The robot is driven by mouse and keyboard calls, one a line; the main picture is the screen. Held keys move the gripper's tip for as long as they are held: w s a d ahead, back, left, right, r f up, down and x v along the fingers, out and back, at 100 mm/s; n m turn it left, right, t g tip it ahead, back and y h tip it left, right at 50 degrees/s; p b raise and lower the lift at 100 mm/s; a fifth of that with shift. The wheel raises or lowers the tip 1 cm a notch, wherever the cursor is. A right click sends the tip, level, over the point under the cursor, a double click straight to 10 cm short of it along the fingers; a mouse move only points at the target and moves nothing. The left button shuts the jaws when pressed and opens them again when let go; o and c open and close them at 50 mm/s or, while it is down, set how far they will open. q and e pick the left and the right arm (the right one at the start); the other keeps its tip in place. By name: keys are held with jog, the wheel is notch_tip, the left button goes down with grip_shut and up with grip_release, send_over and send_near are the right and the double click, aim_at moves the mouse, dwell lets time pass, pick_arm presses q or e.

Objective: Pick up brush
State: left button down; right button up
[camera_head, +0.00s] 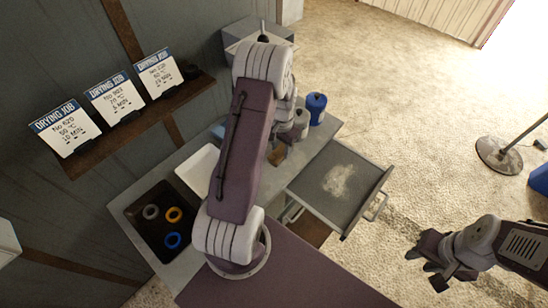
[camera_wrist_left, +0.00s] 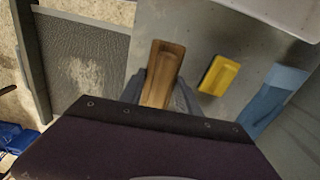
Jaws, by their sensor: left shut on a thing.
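The wooden brush (camera_wrist_left: 163,72) shows as a brown handle in the left wrist view. My left gripper (camera_wrist_left: 162,92) is shut on it, with one dark finger on either side. In the head view a small brown part of the brush (camera_head: 277,154) shows below my left wrist, over the grey bench; my arm hides most of the left gripper there. I cannot tell whether the brush still touches the bench. My right gripper (camera_head: 428,268) is at the lower right over the floor, away from the bench, with its fingers apart and empty.
A yellow block (camera_wrist_left: 219,75) and a blue cloth (camera_wrist_left: 272,97) lie beside the brush. An open drawer (camera_head: 312,190) holds pale powder. A blue jar (camera_head: 316,104) stands behind. A dark tray (camera_head: 142,236) with coloured rings and a white tray (camera_head: 193,169) sit left. Job cards line a shelf (camera_head: 135,125).

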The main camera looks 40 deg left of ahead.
pick_arm(q)
jog(key=w+d+r+b, duration=0.1)
jog(key=w+d+r, duration=0.4)
jog(key=w+d, duration=0.1)
jog(key=shift+w+d+r+b, duration=0.2)
jog(key=shift+d+b, duration=0.1)
jog(key=shift+b, duration=0.1)
